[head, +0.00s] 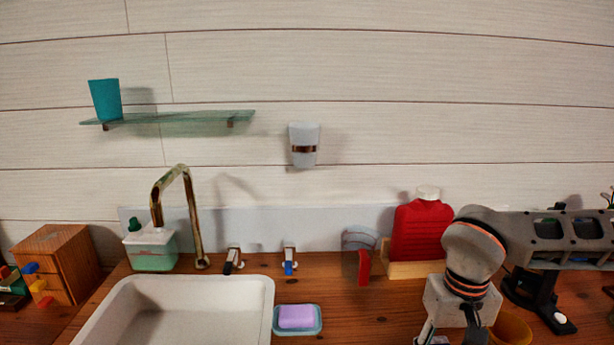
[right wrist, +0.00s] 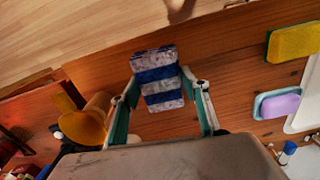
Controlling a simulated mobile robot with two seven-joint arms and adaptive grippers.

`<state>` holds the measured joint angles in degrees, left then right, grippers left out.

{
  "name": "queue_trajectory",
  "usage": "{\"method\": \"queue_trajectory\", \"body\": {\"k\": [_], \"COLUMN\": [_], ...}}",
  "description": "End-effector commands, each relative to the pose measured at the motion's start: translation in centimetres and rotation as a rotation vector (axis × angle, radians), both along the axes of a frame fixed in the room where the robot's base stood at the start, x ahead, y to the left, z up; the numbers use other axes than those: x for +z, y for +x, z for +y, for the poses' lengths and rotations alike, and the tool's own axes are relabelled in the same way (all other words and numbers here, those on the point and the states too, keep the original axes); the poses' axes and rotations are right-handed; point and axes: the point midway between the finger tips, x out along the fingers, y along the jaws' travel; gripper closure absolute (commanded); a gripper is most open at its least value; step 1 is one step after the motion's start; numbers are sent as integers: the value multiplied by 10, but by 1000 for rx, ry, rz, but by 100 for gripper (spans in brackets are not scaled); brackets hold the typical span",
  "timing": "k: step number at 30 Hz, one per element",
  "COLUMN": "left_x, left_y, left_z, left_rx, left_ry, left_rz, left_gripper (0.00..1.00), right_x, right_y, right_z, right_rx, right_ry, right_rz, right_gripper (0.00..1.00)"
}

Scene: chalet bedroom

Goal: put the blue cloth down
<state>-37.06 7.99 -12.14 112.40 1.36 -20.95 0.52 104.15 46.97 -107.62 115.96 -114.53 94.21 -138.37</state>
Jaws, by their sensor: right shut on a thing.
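The blue cloth (right wrist: 155,57), with blue and pale stripes, shows in the right wrist view between the two fingers of my right gripper (right wrist: 163,88). The fingers are shut on it from both sides. It is over the front part of the wooden counter (right wrist: 225,70); I cannot tell whether it touches the wood. In the head view my right gripper (head: 450,338) points down at the bottom edge, its fingertips cut off, and the cloth is out of sight. My left gripper is in neither view.
A yellow cup (head: 512,328) stands close beside my right gripper. A purple soap (head: 296,316) on a dish, the white sink (head: 262,290), a yellow-green sponge (right wrist: 293,42) and a red bottle (head: 420,232) in a wooden holder are around. Bare counter lies between soap and gripper.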

Motion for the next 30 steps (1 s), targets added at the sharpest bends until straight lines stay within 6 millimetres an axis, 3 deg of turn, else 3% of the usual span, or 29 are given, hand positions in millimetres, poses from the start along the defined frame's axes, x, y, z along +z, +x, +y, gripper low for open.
{"method": "queue_trajectory", "body": {"k": [5,15,20,24,30], "left_x": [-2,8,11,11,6], "left_y": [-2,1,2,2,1], "left_z": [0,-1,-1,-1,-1], "left_rx": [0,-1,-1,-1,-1], "left_ry": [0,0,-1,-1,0], "left_rz": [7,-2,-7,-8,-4], "left_gripper": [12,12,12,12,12], "right_x": [11,113,142,141,96], "right_y": [4,18,13,11,10], "right_z": [7,75,95,101,101], "right_rx": [14,-222,-292,-314,-314], "right_ry": [0,0,2,2,2], "right_rz": [-7,-14,-4,4,9], "right_gripper": [74,74,74,74,74]}}
